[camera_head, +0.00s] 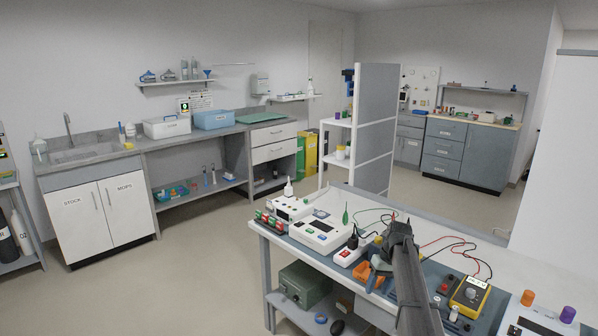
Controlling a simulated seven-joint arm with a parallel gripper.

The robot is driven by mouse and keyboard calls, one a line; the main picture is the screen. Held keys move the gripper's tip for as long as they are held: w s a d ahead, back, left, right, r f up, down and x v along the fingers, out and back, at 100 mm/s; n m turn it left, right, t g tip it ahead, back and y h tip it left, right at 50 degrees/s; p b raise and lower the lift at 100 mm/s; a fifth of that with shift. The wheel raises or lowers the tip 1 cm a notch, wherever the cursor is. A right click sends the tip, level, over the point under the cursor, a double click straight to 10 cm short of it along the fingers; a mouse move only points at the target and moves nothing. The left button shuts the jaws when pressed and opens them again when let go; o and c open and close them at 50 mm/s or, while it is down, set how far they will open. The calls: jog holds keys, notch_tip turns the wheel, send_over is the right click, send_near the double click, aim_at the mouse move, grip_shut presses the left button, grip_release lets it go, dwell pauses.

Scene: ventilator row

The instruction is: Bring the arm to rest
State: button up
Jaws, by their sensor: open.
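My arm (411,288) reaches up from the bottom edge over the workbench (540,270) at the right front. Its dark wrist is near the middle of the bench. My gripper (377,280) hangs below the wrist, open, close to an orange object (362,274). The arm partly hides the gripper, and I cannot tell whether it touches anything. I see nothing held in it.
White devices (320,232) stand left of the arm. A grey partition (376,125) rises behind. Open floor (190,270) lies left.

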jog(key=s+a+f+m+g+h, duration=0.1)
jog(key=s+a+f, duration=0.2)
jog(key=s+f, duration=1.05)
jog(key=s+a+f+g, duration=0.2)
jog(key=s+a+f, duration=0.2)
jog(key=s+f, duration=0.9)
jog(key=s+f+g, duration=0.1)
jog(key=s+f, duration=0.3)
jog(key=s, duration=0.5)
jog(key=s+a+f+g+h, duration=0.1)
jog(key=s+f, duration=0.4)
jog(key=s, duration=0.4)
jog(key=s+a+f, duration=0.1)
jog(key=s+f, duration=0.4)
jog(key=s, duration=0.5)
jog(key=shift+m+g+h, duration=0.4)
